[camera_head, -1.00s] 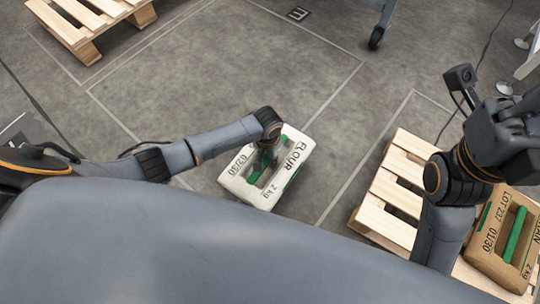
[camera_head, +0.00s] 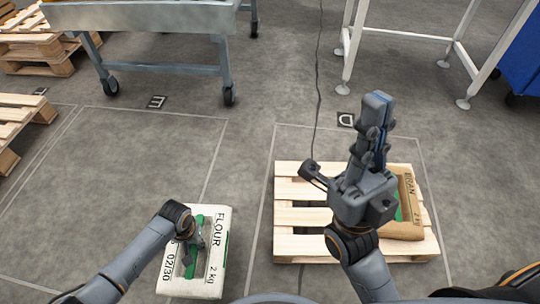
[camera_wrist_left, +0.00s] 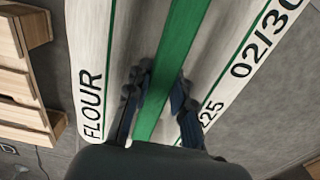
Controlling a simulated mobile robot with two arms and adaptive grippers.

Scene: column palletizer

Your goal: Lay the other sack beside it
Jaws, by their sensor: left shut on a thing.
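The white flour sack (camera_head: 216,262) with a green handle strip is at the lower middle of the head view, left of the pallet. My left gripper (camera_head: 193,246) is shut on its green strip. In the left wrist view the flour sack (camera_wrist_left: 92,60) fills the middle, and the left gripper's fingers (camera_wrist_left: 157,98) straddle the strip. I cannot tell how high the sack hangs. The brown bran sack (camera_head: 410,212) lies on the right part of the wooden pallet (camera_head: 300,216). My right gripper (camera_head: 376,118) is above the pallet, fingers pointing up, partly hiding the bran sack; its opening is unclear.
The pallet's left part is bare. A wheeled grey table (camera_head: 150,18) stands at the back left. A white-legged frame (camera_head: 400,32) and a blue bin (camera_head: 520,55) are at the back right. Other pallets (camera_head: 22,112) are at the left. A cable (camera_head: 319,90) crosses the floor.

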